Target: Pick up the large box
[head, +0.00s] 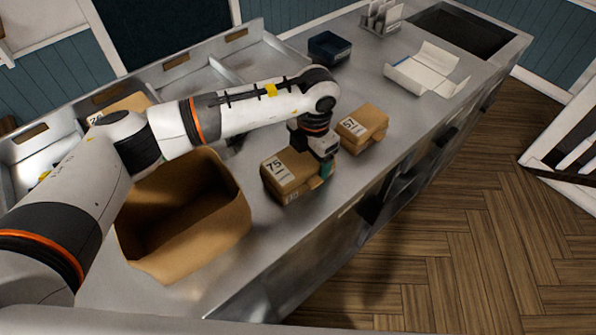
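A closed brown box (284,177) with a printed label lies on the metal counter near the middle. A similar, slightly smaller-looking brown box (366,123) lies to its right. A much bigger open brown carton (200,262) stands at the left and looks empty where I can see inside. My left gripper (325,168) points down at the right end of the middle box. One teal fingertip shows against that end; the other finger is hidden, so I cannot tell whether it grips the box. My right gripper is not in view.
The metal counter (300,228) runs diagonally, with its front edge towards the floor. At the back are metal compartments (205,72), a dark blue tray (330,47), an open white carton (425,74) and a sink (462,30). The counter right of the boxes is mostly clear.

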